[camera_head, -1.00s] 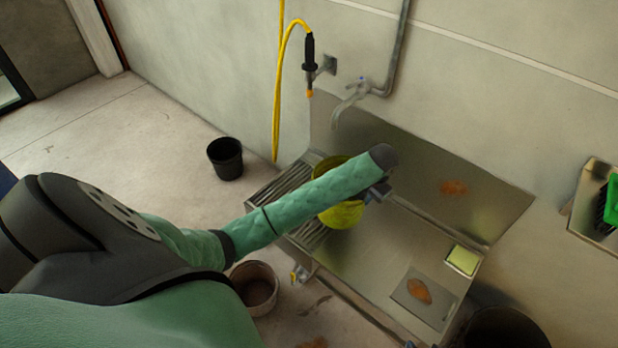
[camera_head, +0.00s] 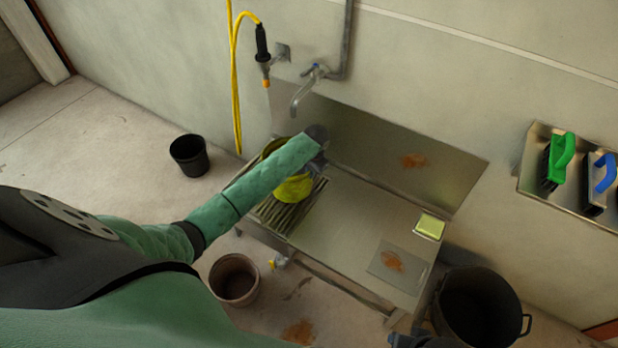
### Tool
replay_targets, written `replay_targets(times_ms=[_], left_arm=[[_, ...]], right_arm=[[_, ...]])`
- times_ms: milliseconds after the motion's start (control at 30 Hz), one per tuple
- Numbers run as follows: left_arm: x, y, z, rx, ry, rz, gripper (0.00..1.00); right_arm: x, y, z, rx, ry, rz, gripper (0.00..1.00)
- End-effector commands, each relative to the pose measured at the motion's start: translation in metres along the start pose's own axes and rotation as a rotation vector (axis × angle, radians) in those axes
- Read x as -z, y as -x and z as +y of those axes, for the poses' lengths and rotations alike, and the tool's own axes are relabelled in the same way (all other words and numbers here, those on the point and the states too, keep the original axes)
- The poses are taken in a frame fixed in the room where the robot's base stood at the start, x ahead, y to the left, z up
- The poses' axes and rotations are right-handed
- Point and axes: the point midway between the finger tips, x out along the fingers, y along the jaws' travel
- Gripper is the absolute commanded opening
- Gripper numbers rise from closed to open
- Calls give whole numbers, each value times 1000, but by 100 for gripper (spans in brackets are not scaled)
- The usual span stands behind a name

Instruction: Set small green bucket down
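The small green bucket (camera_head: 293,190), yellow-green, is over the ribbed drainer (camera_head: 290,217) at the left end of the steel sink bench. My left forearm crosses in front and hides much of it. My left gripper (camera_head: 319,166) is at the bucket's right side and appears shut on it; its fingertips are mostly hidden. I cannot tell whether the bucket's base touches the drainer. A dark part at the bottom edge may be my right gripper (camera_head: 418,341); its fingers do not show clearly.
The bench top (camera_head: 345,225) is clear in the middle, with a yellow-green sponge (camera_head: 430,226) at right. A tap (camera_head: 305,90) overhangs the back. Black bucket (camera_head: 189,155), brown bucket (camera_head: 234,280) and large black pot (camera_head: 478,308) stand around. A wall shelf (camera_head: 533,180) holds brushes.

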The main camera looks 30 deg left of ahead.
Motion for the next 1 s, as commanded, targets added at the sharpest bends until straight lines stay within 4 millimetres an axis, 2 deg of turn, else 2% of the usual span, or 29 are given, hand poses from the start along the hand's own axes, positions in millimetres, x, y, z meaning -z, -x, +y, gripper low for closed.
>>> replay_targets(times_ms=[233, 500, 867, 1000], left_arm=[[2, -11, -5, -1, 1, -1, 0], [1, -42, -1, -1, 1, 0, 0], [2, -46, 0, 0, 0, 1, 0], [2, -46, 0, 0, 0, 1, 25]], right_arm=[[-1, 2, 1, -4, -1, -7, 36], [-2, 10, 4, -14, -2, -17, 36], [0, 13, 4, -13, -6, -18, 36], [0, 11, 4, -13, -7, -20, 36]])
